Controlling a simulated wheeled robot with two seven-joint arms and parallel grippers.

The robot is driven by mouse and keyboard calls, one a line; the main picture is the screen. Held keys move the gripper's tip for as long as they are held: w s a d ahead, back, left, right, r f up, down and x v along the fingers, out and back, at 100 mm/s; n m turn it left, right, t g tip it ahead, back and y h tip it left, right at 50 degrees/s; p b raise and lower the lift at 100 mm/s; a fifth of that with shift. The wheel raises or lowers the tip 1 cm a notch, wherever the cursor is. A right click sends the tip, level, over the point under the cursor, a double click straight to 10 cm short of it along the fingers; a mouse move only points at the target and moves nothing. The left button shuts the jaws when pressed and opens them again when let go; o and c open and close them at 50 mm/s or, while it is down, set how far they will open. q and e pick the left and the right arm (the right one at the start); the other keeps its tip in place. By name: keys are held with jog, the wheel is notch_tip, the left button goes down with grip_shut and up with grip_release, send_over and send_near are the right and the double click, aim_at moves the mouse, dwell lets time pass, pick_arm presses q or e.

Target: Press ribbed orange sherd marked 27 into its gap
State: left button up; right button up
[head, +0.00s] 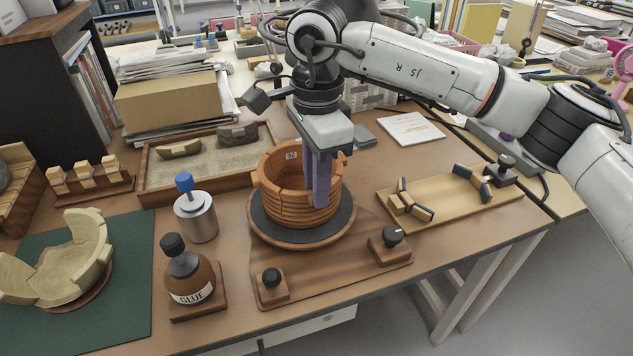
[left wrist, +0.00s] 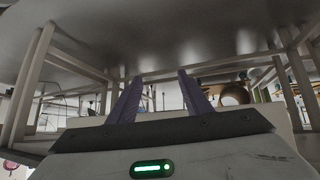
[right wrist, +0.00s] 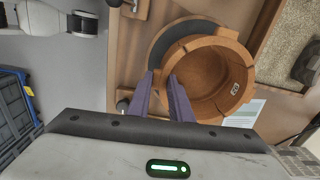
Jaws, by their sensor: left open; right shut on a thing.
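The ribbed orange pot (head: 288,208) stands upright on a dark round turntable (head: 262,232). A small white label shows on its inner wall, too small to read. My right gripper (head: 319,203) points down at the pot's right side, with its purple fingers across the wall. In the right wrist view the right gripper (right wrist: 161,78) is shut on the ribbed orange sherd at the rim of the pot (right wrist: 212,108). The sherd is mostly hidden and hard to tell from the wall; its mark does not show. My left gripper (left wrist: 156,82) is open and empty, low beside table legs.
A glue bottle (head: 189,278) and a metal jar (head: 196,215) stand left of the turntable. Black-knobbed blocks (head: 390,245) sit near the front edge. A wooden board with clamps (head: 445,202) lies right, a sand tray (head: 205,165) behind. A pale broken bowl (head: 62,265) rests on a green mat.

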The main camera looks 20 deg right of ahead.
pick_arm(q)
jog(key=shift+w+r, duration=0.15)
jog(key=shift+w, duration=0.2)
pick_arm(e)
jog(key=shift+f, duration=0.1)
pick_arm(q)
jog(key=shift+s, duration=0.2)
pick_arm(e)
jog(key=shift+s+f, duration=0.1)
dwell(0.3)
jog(key=o, duration=0.9)
pick_arm(q)
jog(key=shift+s+f, duration=0.15)
jog(key=shift+f, duration=0.1)
jog(key=shift+w+r, duration=0.3)
jog(key=shift+r, duration=0.2)
pick_arm(e)
notch_tip(320, 180, up, 10)
jog(key=shift+r, duration=0.2)
